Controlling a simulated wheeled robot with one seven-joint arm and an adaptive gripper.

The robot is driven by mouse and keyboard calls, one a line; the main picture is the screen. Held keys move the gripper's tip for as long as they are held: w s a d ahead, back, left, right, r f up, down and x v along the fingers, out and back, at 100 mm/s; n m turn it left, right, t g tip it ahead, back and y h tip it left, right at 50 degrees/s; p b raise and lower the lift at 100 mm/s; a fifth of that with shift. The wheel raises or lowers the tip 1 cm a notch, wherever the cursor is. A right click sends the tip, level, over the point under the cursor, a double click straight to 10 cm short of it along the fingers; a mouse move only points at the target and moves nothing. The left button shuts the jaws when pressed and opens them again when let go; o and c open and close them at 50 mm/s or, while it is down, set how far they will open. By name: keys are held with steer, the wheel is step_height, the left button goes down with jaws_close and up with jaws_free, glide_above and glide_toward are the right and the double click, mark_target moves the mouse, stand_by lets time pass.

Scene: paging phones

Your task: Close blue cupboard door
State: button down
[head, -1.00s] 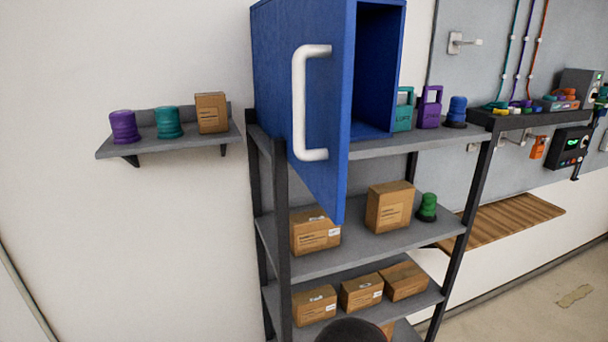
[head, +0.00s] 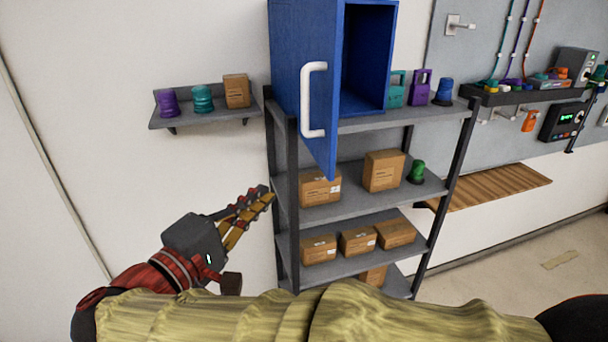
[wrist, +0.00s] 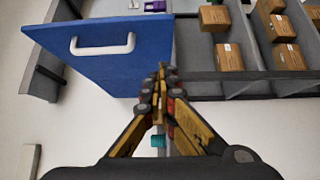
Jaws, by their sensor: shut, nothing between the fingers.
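The blue cupboard (head: 366,58) stands on the top of the shelving rack. Its blue door (head: 325,130) hangs open toward me on the left and carries a white handle (head: 314,100). In the wrist view the door (wrist: 115,65) fills the upper left, with its handle (wrist: 103,46) near the far edge. My gripper (head: 268,192) is shut and empty, left of the rack's front post and below the door. In the wrist view my gripper (wrist: 161,70) overlaps the door's near right corner; I cannot tell whether they touch.
The grey rack (head: 350,262) holds several cardboard boxes (head: 384,171). A small wall shelf (head: 205,118) with two canisters and a box is at left. Teal and purple items (head: 420,87) stand right of the cupboard.

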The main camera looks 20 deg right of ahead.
steer(key=x, duration=0.2)
steer(key=p, duration=0.3)
glide_toward(320, 157)
steer(key=x, duration=0.4)
steer(key=shift+w, duration=0.2)
steer(key=shift+w+d, duration=0.1)
steer(key=shift+d, duration=0.05)
steer(key=shift+b, duration=0.35)
